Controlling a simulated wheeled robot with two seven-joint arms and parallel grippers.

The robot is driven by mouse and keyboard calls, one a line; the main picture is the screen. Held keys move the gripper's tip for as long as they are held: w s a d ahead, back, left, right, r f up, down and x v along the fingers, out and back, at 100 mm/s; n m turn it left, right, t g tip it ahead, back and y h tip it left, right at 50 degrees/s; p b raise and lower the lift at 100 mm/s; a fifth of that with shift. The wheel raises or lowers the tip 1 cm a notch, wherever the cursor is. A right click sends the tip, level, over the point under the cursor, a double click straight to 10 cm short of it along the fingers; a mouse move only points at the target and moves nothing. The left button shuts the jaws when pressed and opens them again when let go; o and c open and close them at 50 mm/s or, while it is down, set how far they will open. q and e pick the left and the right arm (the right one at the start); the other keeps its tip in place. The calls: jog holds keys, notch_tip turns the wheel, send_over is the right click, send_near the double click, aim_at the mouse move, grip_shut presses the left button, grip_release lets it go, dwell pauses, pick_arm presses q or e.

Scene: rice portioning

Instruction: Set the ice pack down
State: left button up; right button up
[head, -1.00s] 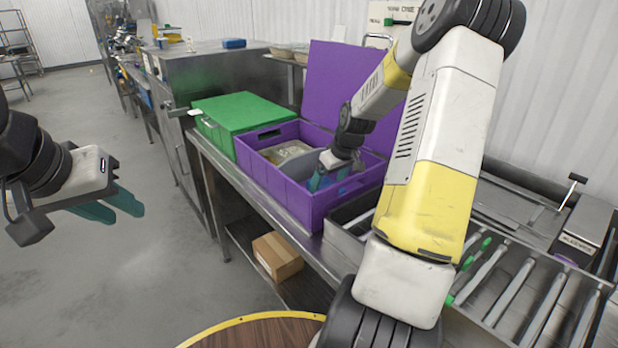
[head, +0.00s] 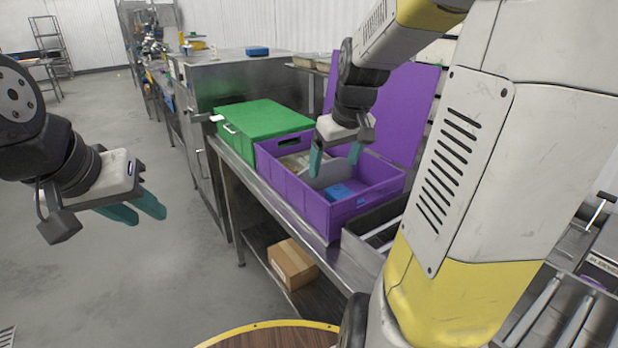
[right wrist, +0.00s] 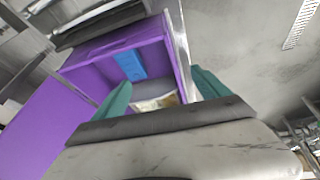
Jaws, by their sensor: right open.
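A blue ice pack (head: 339,192) lies inside the open purple crate (head: 293,194), in the near right compartment beside a grey divider. It also shows in the right wrist view (right wrist: 129,65) against the crate's purple wall. My right gripper (head: 336,168) is open and empty above the crate, its teal fingers apart and clear of the pack. The right wrist view shows the same open right gripper (right wrist: 157,92). My left gripper (head: 142,212) hangs over the floor at the left, away from the crate. Its two teal fingers look apart with nothing between them.
A closed green crate (head: 262,130) stands left of the purple crate on the steel counter. The purple lid (head: 400,105) stands up behind the crate. A bag (head: 292,162) lies in the crate's other compartment. A cardboard box (head: 292,264) sits on the shelf below.

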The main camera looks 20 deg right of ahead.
jog(key=s+a+r+m+y, duration=0.1)
jog(key=s+a+r, duration=0.1)
jog(key=s+a, duration=0.2)
jog(key=s+a+r+m+t, duration=0.1)
jog(key=s+a, duration=0.3)
jog(key=s, duration=0.7)
jog(key=shift+s+r+t+y, duration=0.2)
jog(key=shift+r+t+y, duration=0.1)
jog(key=shift+r+y, duration=0.15)
jog(key=shift+d, duration=0.15)
